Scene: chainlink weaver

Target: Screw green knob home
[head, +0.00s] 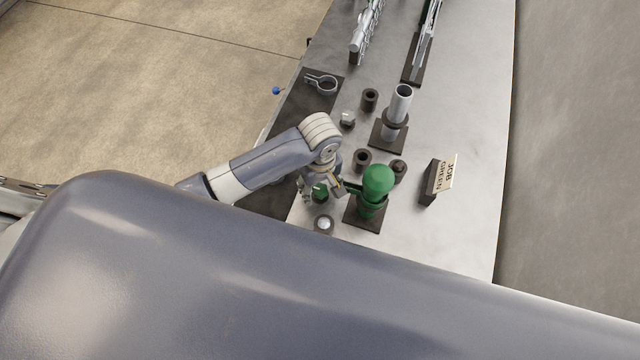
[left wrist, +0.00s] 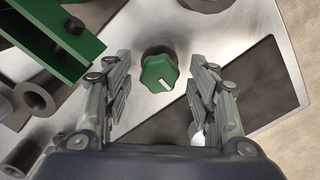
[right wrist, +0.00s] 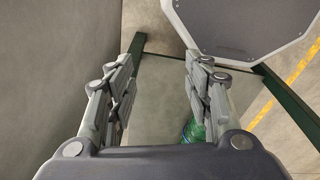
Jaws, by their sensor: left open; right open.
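The green knob (left wrist: 159,73), round with a fluted edge and a white mark on top, sits low on the grey metal table. In the left wrist view it lies between and just ahead of the spread fingers of my left gripper (left wrist: 160,98), which is open and empty. In the head view the knob (head: 321,192) is partly hidden by my left gripper (head: 322,190), which hangs over it. Whether the fingers touch the knob cannot be told. My right gripper (right wrist: 160,95) is open and empty, away from the table, over the floor.
A green post fixture (head: 377,185) with a side arm stands close right of the knob. A silver-topped knob (head: 324,224) sits just in front. Dark sockets (head: 363,158), a grey cylinder (head: 401,104) and a "JOB GREEN" sign (head: 440,179) stand nearby. The table's right side is clear.

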